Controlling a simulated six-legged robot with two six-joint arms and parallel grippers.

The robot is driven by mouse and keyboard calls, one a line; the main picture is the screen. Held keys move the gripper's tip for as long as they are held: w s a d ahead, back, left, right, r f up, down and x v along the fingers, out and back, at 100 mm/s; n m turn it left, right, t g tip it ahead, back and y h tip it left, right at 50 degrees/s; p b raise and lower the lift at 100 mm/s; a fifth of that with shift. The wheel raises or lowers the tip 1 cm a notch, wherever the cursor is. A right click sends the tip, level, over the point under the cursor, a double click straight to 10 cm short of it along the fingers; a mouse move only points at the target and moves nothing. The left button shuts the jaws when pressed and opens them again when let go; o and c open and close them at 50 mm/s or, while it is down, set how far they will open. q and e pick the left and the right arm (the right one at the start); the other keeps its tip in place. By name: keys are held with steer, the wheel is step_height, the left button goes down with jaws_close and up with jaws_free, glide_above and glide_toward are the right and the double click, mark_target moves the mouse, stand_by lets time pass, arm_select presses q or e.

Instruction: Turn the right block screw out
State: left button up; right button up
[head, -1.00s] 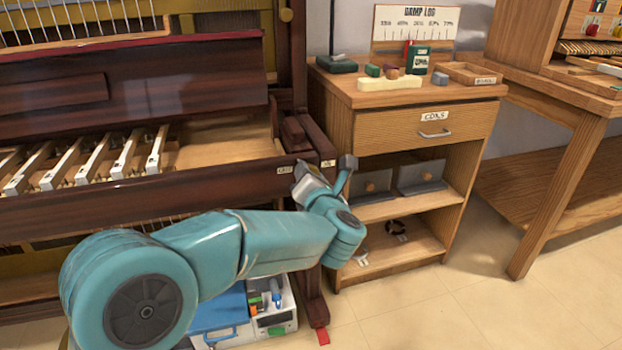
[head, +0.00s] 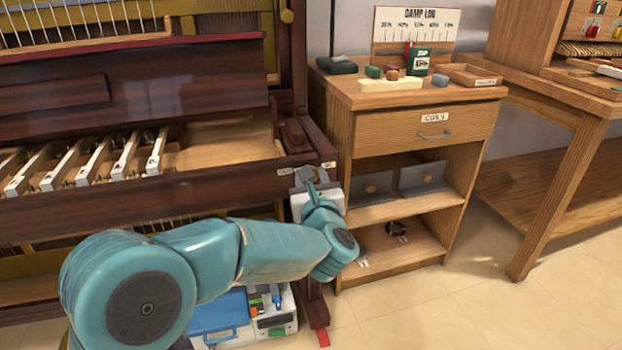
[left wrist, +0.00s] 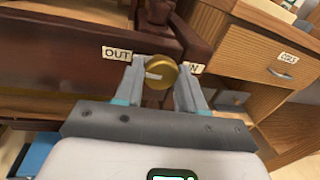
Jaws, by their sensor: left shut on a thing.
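A round brass screw head (left wrist: 158,72) with a pale slot mark shows in the left wrist view, at the front of the dark wooden block at the piano's right end. An OUT label (left wrist: 117,53) is to its left; a second label (left wrist: 191,67) to its right is partly covered by a finger. My left gripper (left wrist: 159,76) is shut on the screw head, one grey finger on each side. In the head view my left gripper (head: 308,177) is at the piano's right front corner, and the screw is hidden there. My right gripper is in neither view.
A wooden cabinet (head: 430,122) with a drawer and open shelves stands close to the right of the gripper. Loose piano keys (head: 90,162) lie in the piano to the left. A white and blue tool case (head: 283,318) stands on the floor below the arm.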

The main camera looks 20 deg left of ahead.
arm_select(q)
steer(key=shift+r+n, duration=0.15)
steer(key=shift+n, duration=0.35)
steer(key=o, duration=1)
steer(key=shift+w, duration=0.1)
steer(key=shift+o, duration=0.2)
steer(key=p+v, duration=0.2)
steer(key=v, duration=1.4)
steer(key=shift+s+f, duration=0.2)
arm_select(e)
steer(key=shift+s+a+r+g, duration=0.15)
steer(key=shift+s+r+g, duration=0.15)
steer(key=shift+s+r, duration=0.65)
arm_select(q)
steer(key=shift+d+r, duration=0.1)
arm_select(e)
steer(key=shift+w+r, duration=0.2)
